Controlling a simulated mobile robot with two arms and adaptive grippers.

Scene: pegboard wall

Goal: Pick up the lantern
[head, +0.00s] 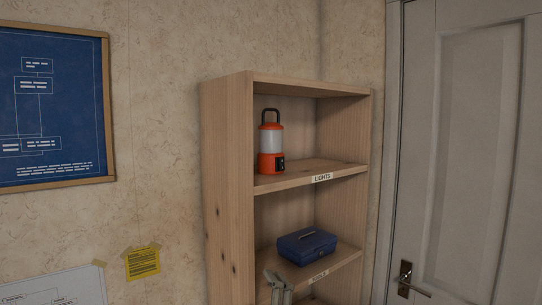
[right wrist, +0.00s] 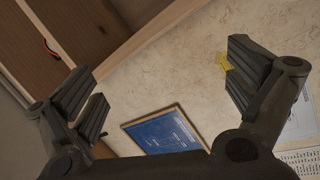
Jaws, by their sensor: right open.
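The lantern (head: 271,145) is orange with a pale, clear middle and a dark carrying handle on top. It stands upright on the shelf labelled LIGHTS, near the left side panel of the bookcase. In the right wrist view a small orange and dark curved piece shows at the upper left, perhaps part of the lantern. My right gripper (right wrist: 168,88) is open, its fingers wide apart with nothing between them. It is apart from the lantern. My left gripper is not in view.
The wooden bookcase (head: 229,180) has side panels and a board above the lantern. A blue toolbox (head: 306,245) sits on the TOOLS shelf below. A grey piece stands at the bottom edge before it. A white door (head: 485,150) is at right, a blueprint (head: 50,105) at left.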

